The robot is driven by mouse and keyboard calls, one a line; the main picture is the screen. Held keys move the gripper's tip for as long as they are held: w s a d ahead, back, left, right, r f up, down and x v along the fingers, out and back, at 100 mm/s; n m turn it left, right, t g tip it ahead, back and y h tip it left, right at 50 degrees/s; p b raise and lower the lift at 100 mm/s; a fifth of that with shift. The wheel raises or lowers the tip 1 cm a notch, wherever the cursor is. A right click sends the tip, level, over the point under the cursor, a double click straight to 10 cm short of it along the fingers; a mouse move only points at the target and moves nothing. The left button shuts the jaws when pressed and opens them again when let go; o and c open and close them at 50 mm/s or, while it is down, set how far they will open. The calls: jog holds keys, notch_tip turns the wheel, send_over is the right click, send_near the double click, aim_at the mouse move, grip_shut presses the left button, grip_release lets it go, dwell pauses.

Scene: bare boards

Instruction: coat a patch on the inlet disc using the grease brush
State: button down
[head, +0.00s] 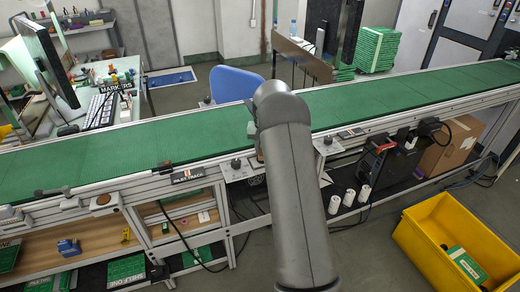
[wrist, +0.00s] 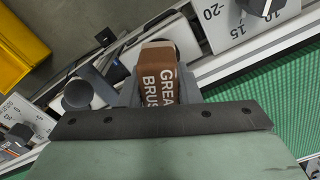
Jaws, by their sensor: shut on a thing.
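The grease brush (wrist: 157,72) has a brown body with white lettering, partly cut off, in the wrist view. My gripper (wrist: 160,92) is shut on it, above the edge of the conveyor. In the head view my own arm hides the gripper and nearly all of the brush. The brush tip cannot be made out. A small brownish round disc (head: 103,199) sits on the conveyor's front rail at the left in the head view, well away from my arm. I cannot tell whether it is the inlet disc.
The green conveyor belt (head: 420,97) runs across the head view and is largely clear. Dial panels (head: 238,168) line its front rail. A yellow crate (head: 410,235) stands on the floor at right. White cylinders (head: 348,200) stand on the black lower shelf.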

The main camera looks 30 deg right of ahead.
jog(key=shift+s+d, duration=0.2)
jog(key=shift+d, duration=1.3)
jog(key=shift+a, duration=0.15)
jog(key=shift+w+a+f+b, duration=0.1)
jog(key=shift+w+a+b, duration=0.05)
jog(key=shift+a, duration=1.35)
jog(key=shift+w+a+f+b, duration=0.1)
jog(key=shift+w+a+b, duration=0.05)
jog(key=shift+a, duration=1.35)
jog(key=shift+r, duration=0.15)
notch_tip(320, 180, up, 6)
jog(key=p, duration=0.3)
jog(key=shift+p, duration=0.3)
